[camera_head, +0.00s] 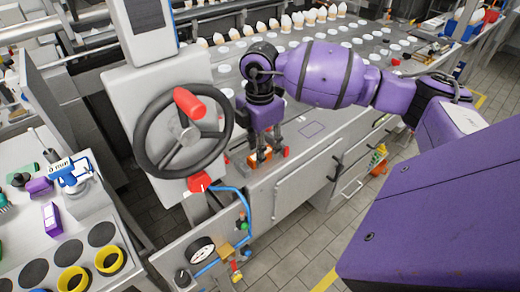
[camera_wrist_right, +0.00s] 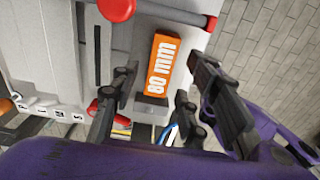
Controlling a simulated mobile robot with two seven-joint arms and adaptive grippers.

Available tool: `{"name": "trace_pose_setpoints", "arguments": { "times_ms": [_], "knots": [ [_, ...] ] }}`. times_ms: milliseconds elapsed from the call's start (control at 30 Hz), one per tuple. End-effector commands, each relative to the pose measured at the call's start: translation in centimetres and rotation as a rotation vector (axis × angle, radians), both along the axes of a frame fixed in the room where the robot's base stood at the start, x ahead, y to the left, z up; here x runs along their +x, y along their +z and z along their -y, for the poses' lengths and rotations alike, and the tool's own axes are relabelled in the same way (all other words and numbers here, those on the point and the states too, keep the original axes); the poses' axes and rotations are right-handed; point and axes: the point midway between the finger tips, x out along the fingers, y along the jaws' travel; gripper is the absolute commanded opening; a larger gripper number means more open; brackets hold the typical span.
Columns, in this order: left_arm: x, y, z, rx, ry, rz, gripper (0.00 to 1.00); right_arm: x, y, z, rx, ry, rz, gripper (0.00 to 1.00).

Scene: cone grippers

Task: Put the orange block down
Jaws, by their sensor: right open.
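The orange block (camera_wrist_right: 162,64), marked "80 mm" in white, rests on the grey surface of the machine. In the head view the orange block (camera_head: 259,157) shows small near the front edge of the counter, partly hidden by my right gripper (camera_head: 264,142). In the wrist view my right gripper (camera_wrist_right: 163,70) is open, with one finger on each side of the block. Gaps show between the block and both fingers. My left gripper is in neither view.
A black handwheel (camera_head: 183,133) with red grips stands left of my right gripper. Rows of white round spots and several cones fill the counter behind. A side table (camera_head: 50,255) at left holds yellow rings (camera_head: 110,261) and a purple block (camera_head: 52,219).

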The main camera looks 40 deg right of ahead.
Motion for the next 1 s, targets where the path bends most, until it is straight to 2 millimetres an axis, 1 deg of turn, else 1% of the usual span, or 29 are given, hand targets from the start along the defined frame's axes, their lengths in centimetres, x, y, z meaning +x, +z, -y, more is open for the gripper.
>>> {"name": "trace_pose_setpoints", "arguments": {
  "times_ms": [300, 400, 500, 700, 1000],
  "knots": [
    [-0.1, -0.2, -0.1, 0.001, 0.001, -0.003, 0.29, 0.1, 6.7, 0.0, -0.001, 0.000, 0.005, 0.42],
    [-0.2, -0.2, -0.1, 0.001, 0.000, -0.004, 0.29, 0.1, 8.6, 0.0, -0.001, 0.000, 0.004, 0.42],
    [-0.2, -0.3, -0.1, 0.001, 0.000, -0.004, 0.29, 0.1, 10.0, 0.0, -0.001, 0.001, 0.002, 0.42],
    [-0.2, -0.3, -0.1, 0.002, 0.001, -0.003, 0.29, 0.0, 11.2, 0.0, 0.000, 0.001, 0.000, 0.42],
    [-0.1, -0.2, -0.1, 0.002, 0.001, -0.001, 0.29, 0.0, 11.2, 0.0, 0.000, 0.000, 0.000, 0.42]
  ]
}}
